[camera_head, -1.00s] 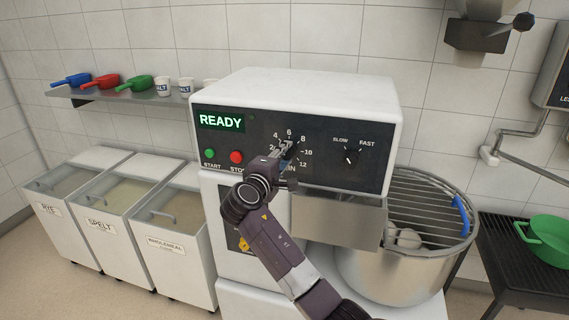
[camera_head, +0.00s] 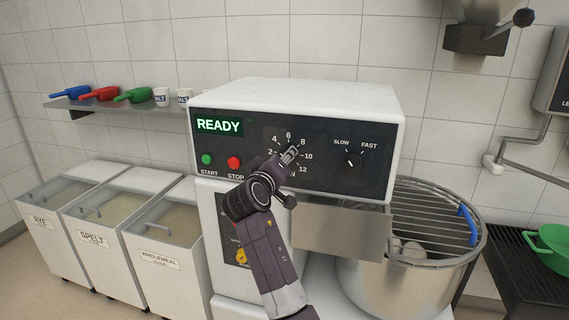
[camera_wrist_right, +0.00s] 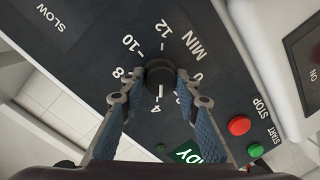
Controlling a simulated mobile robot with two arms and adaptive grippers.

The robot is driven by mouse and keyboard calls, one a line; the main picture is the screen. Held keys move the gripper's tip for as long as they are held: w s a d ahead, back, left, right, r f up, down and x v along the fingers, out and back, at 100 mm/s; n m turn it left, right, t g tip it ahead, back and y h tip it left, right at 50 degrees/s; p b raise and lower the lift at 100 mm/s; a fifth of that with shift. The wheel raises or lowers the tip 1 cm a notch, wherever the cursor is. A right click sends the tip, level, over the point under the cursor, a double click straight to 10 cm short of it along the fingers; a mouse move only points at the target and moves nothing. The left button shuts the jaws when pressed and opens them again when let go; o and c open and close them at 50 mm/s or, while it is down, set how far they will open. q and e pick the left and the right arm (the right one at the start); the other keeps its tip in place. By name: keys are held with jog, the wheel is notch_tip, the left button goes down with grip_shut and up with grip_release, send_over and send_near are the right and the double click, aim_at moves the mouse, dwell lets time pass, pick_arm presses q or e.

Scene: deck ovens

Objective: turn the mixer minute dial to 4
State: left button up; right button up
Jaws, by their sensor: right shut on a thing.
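The mixer minute dial (camera_wrist_right: 160,74) is a dark round knob on the black panel, ringed by white numbers. My right gripper (camera_wrist_right: 155,80) is shut on it, with one blue-padded finger on each side. A white line runs from the knob's lower edge toward the 4 in the wrist view; I cannot tell whether it is the pointer or a scale tick. The fingers cover some of the other numbers. In the head view my right gripper (camera_head: 289,154) hides most of the dial. The display (camera_head: 219,124) reads READY. My left gripper is not in view.
The green START button (camera_head: 207,159) and red STOP button (camera_head: 234,162) are left of the dial. The SLOW/FAST knob (camera_head: 350,160) is to its right. Below right stands the mixer bowl (camera_head: 395,282) under a wire guard (camera_head: 428,213).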

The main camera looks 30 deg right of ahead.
dwell(0.4)
jog(key=o, duration=1.2)
jog(key=shift+d, duration=0.1)
jog(key=shift+c, duration=0.2)
jog(key=v, duration=1.2)
